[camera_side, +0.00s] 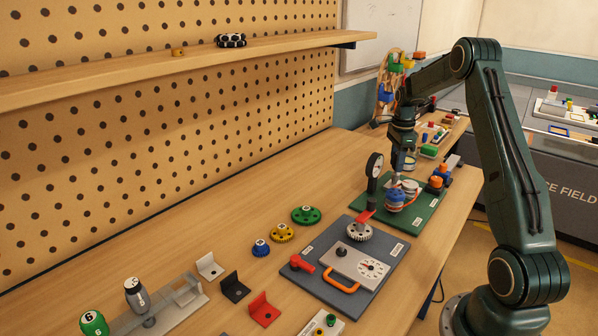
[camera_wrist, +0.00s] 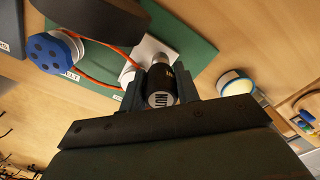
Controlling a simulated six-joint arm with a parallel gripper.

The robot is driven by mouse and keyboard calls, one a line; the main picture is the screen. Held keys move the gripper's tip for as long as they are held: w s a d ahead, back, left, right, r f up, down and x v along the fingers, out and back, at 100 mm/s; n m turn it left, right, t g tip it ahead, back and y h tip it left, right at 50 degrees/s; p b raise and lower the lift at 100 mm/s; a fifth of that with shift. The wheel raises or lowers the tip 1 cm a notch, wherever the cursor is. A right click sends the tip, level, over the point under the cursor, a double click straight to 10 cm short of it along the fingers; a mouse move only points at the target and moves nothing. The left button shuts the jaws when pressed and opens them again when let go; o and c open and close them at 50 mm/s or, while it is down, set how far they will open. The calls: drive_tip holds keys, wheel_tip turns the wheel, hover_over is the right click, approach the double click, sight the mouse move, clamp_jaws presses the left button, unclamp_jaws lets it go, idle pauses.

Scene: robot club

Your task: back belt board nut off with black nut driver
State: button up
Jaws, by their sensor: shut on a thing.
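The belt board (camera_side: 427,210) is a green plate toward the far end of the bench. In the wrist view an orange belt (camera_wrist: 98,78) runs from a blue pulley (camera_wrist: 52,52) toward a light block (camera_wrist: 151,53). My gripper (camera_side: 402,145) is above the board. It is shut on the black nut driver (camera_wrist: 160,86), whose end reads "NUT". The driver's far end points at the light block. The nut is hidden, and I cannot tell whether the driver touches it.
A round blue-rimmed tub (camera_wrist: 237,84) stands beside the board. A grey gauge board (camera_side: 330,285) with a red lever lies nearer the side camera. Coloured gears (camera_side: 306,215) and brackets (camera_side: 234,288) stand left of it. Bare bench lies along the pegboard.

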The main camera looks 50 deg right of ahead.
drive_tip(key=shift+f, duration=0.5)
idle(1.4)
drive_tip(key=o, duration=1)
drive_tip(key=shift+c, duration=0.2)
drive_tip(key=shift+c, duration=0.2)
drive_tip(key=c, duration=1)
